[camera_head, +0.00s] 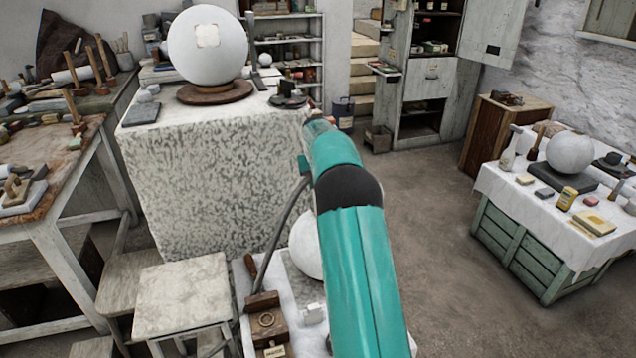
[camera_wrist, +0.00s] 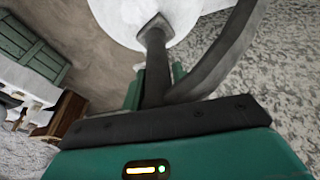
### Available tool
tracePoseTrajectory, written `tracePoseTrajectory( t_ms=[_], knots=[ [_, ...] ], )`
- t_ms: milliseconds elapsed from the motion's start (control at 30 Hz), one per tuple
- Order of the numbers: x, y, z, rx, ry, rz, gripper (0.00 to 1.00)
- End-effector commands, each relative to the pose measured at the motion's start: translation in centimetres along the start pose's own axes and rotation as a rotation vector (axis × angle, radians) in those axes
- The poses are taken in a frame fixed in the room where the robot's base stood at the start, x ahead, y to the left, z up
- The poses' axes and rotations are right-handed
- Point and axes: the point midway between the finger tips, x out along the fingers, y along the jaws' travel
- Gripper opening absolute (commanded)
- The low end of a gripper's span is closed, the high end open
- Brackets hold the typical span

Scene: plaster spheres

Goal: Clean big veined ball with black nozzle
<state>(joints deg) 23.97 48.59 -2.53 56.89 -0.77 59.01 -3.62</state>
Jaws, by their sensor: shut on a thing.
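A white ball (camera_head: 304,247) is largely hidden behind my arm, low in the middle of the head view. A white ball also fills the top of the wrist view (camera_wrist: 112,16), seemingly the same one. My gripper (camera_wrist: 155,82) is shut on a black nozzle (camera_wrist: 154,62) with a flared end, which overlaps the ball; I cannot tell whether it touches. A dark hose (camera_head: 281,228) hangs beside my arm and curves right of the nozzle in the wrist view (camera_wrist: 222,55). The head view hides my gripper. I see no clear veins on this ball.
A large white ball (camera_head: 205,55) with a pale square patch sits on a round wooden stand (camera_head: 215,93) on a speckled stone block (camera_head: 200,180). Another ball (camera_head: 570,153) rests on a cloth-covered green crate (camera_head: 520,250) at right. A stool (camera_head: 182,293) stands left. The middle floor is clear.

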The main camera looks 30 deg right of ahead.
Motion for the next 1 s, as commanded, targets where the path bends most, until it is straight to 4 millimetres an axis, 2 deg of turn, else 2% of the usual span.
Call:
tracePoseTrajectory(
  t_ms=[567,1000],
  knots=[
    [-0.9,0.4,2.6,0.000,-0.003,0.001,0.00],
    [-0.5,0.4,2.5,0.000,-0.003,0.000,0.00]
  ],
)
